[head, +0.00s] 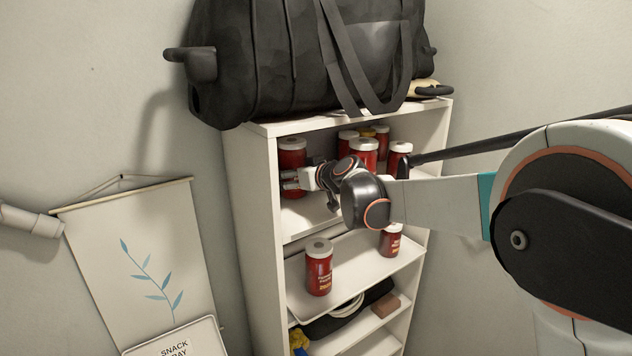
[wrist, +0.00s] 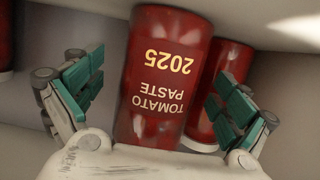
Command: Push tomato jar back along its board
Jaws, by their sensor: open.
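A red tomato paste jar with a white lid (head: 291,155) stands at the left end of the upper board (head: 297,222). My gripper (head: 289,180) is at the lower part of this jar, inside the shelf. In the wrist view a large jar labelled "TOMATO PASTE 2025" (wrist: 163,75) appears upside down between the two green-padded fingers of my gripper (wrist: 158,92). The fingers are open, with a gap on each side of the jar. Whether the palm touches it I cannot tell. Its lid is out of the wrist view.
Several more red jars (head: 363,152) stand on the same board, partly behind my arm. Another jar (wrist: 223,90) is close beside in the wrist view. Two jars stand on the board below, one at the front (head: 319,268). A black bag (head: 300,55) lies on top.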

